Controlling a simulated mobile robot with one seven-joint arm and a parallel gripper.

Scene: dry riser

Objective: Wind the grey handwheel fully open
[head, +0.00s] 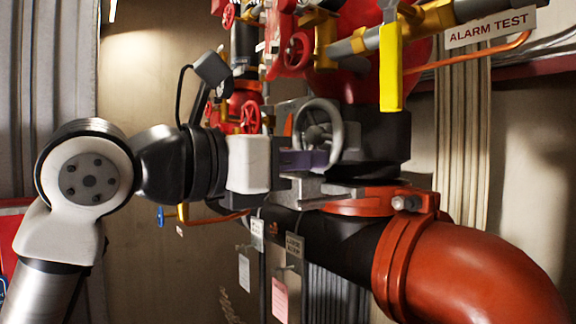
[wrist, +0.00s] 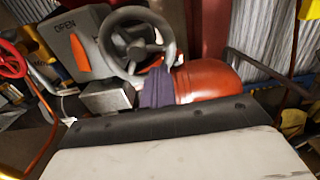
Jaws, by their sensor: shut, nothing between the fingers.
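The grey handwheel (head: 337,130) has a round rim and spokes and stands upright beside the dark valve body in the head view. It also shows in the wrist view (wrist: 169,42), upper left of centre. My gripper (head: 308,160) is shut and empty, its purple fingers at the lower part of the wheel rim. In the wrist view the fingers (wrist: 157,86) are together just under the rim's lower right. I cannot tell whether they touch the rim. A grey housing (wrist: 88,62) marked OPEN, with an orange pointer, is behind the wheel.
A large red pipe (head: 470,270) fills the lower right. Red handwheels (head: 297,50) and a yellow lever (head: 390,68) hang above, beside an ALARM TEST sign (head: 490,28). Tags (head: 280,298) hang below.

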